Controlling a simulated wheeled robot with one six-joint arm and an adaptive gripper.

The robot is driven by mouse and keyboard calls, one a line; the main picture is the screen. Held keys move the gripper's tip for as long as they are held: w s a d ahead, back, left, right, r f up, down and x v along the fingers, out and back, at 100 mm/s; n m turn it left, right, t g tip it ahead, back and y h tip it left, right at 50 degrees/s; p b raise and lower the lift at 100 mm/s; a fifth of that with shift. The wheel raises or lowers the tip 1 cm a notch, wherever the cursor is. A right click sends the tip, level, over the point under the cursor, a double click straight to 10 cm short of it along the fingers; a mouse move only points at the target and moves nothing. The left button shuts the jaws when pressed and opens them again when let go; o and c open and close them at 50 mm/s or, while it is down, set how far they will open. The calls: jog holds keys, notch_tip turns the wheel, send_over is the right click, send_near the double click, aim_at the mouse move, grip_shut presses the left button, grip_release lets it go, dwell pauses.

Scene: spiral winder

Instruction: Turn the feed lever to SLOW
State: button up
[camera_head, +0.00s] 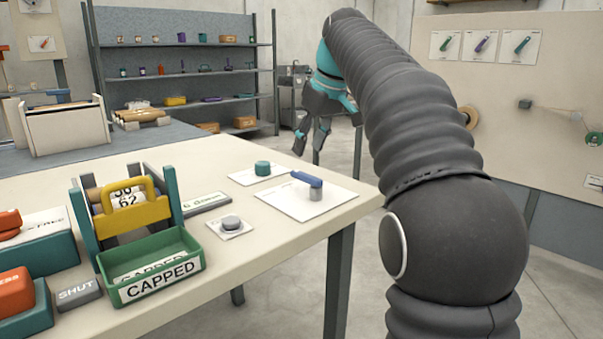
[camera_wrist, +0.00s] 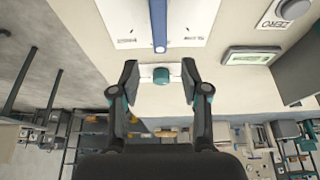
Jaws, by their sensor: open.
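A blue lever (camera_head: 307,179) on a grey hub stands on a white plate (camera_head: 280,203) near the table's right end. I take it to be the feed lever. My gripper (camera_head: 312,145) is open and empty, above and beyond the lever near the table's far right edge. In the wrist view its fingers (camera_wrist: 160,70) are spread just short of the lever's end, with a teal knob (camera_wrist: 161,76) seen between them.
A board (camera_head: 520,80) with lever cards stands at right.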

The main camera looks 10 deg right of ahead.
aim_at(299, 172)
jog(key=b+x, duration=0.1)
jog(key=x, duration=0.5)
jog(key=shift+w+a+f, duration=0.15)
jog(key=shift+f, duration=0.2)
jog(key=shift+c, duration=0.3)
grip_shut()
